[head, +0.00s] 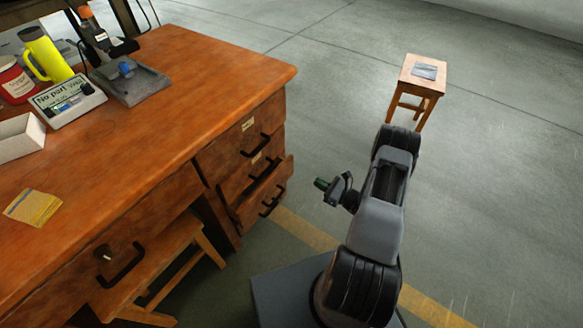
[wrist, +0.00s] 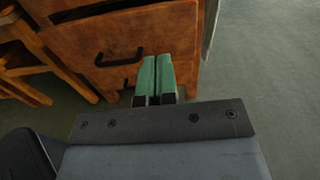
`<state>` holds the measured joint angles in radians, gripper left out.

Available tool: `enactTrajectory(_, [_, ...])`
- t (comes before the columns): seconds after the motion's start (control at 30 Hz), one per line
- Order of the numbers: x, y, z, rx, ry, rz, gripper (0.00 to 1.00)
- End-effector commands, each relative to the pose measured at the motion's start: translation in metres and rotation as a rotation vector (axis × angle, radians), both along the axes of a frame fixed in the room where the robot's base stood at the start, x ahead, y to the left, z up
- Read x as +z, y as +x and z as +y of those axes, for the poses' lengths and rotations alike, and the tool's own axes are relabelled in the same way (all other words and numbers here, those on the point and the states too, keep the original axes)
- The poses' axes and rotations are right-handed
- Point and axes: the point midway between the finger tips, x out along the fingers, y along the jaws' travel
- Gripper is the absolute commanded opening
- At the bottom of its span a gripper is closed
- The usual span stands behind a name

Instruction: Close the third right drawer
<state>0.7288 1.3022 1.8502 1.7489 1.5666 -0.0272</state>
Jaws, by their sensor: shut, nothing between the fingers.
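The wooden desk (head: 150,130) has a stack of drawers on its right side. The third right drawer (head: 248,208) juts out a little past the drawer fronts above it, and its dark handle (head: 272,203) faces the floor side. My gripper (head: 322,184) is shut and empty, out to the right of this drawer with a gap in the head view. In the wrist view the green fingertips (wrist: 155,60) are together in front of a wooden drawer front (wrist: 85,45) with a black handle (wrist: 119,58). I cannot tell there whether they touch it.
A wooden stool (head: 180,255) is tucked under the desk at the left. A small stool (head: 424,73) with a grey item on it stands farther back. A mug, yellow bottle and other items crowd the desktop. The floor (head: 480,190) right of my arm is clear.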

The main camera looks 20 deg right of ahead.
Motion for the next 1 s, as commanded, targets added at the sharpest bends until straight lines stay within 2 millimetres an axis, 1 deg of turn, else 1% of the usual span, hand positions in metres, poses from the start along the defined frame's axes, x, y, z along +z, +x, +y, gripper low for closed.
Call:
enactTrajectory(0.03, [-0.004,0.0,-0.001,-0.017,0.009,0.003,0.0])
enactTrajectory(0.17, [-0.009,0.009,0.004,-0.035,0.017,0.004,0.0])
enactTrajectory(0.27, [-0.01,0.022,0.013,-0.033,0.016,0.003,0.0])
enactTrajectory(0.6, [-0.009,0.074,0.051,-0.032,0.016,0.003,0.0])
enactTrajectory(0.7, [-0.01,0.086,0.06,-0.033,0.016,0.003,0.0])
enactTrajectory(0.9, [-0.009,0.103,0.072,-0.034,0.016,0.004,0.0])
enactTrajectory(1.0, [-0.008,0.108,0.075,-0.035,0.016,0.004,0.0])
